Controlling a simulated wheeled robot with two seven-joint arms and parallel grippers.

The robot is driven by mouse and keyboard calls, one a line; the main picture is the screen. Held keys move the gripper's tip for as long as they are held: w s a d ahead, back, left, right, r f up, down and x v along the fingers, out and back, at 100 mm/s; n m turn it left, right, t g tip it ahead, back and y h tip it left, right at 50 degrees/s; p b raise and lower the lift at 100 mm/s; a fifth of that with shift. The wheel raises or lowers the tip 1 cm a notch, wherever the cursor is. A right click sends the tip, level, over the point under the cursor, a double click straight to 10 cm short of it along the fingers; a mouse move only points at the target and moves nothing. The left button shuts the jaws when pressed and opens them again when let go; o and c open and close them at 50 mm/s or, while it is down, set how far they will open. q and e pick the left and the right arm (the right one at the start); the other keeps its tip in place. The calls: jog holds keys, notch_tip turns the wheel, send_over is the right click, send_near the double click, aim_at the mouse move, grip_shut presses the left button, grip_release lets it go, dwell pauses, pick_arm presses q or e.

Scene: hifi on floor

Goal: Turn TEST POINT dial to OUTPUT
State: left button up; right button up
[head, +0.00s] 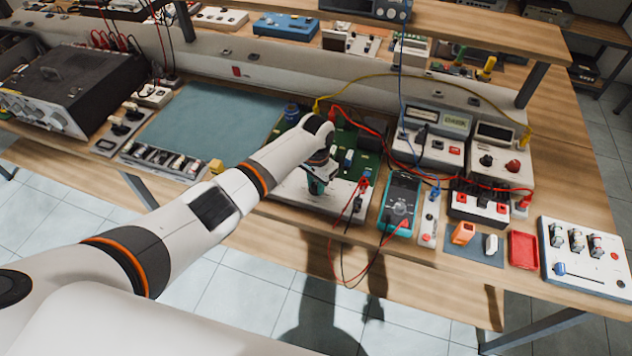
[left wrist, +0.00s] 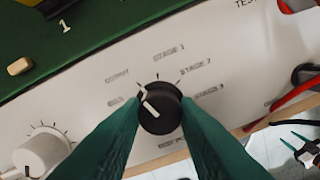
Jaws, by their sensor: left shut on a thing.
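The TEST POINT dial (left wrist: 160,107) is a black round knob with a white pointer line on a white panel (left wrist: 225,60). Blurred labels ring it: STAGE 1 above, STAGE 2 and another stage label to the right, and what reads as OUTPUT (left wrist: 117,77) at upper left. The pointer line slants up and left, roughly toward OUTPUT; the exact mark is hard to tell. My left gripper (head: 317,186) reaches down to the front of the board unit. In the left wrist view its green fingers (left wrist: 160,118) are shut on the dial's sides. My right gripper is not in view.
A white knob (left wrist: 42,152) sits left of the dial. Right of my gripper are red and black leads (head: 358,200), a teal multimeter (head: 400,200) and meter boxes (head: 435,140). A blue-grey mat (head: 212,120) lies left. The bench's front edge is close.

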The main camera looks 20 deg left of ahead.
aim_at(316, 185)
pick_arm(q)
jog(key=o, duration=1)
jog(key=shift+c, duration=0.2)
notch_tip(316, 185, up, 12)
jog(key=shift+b, duration=0.45)
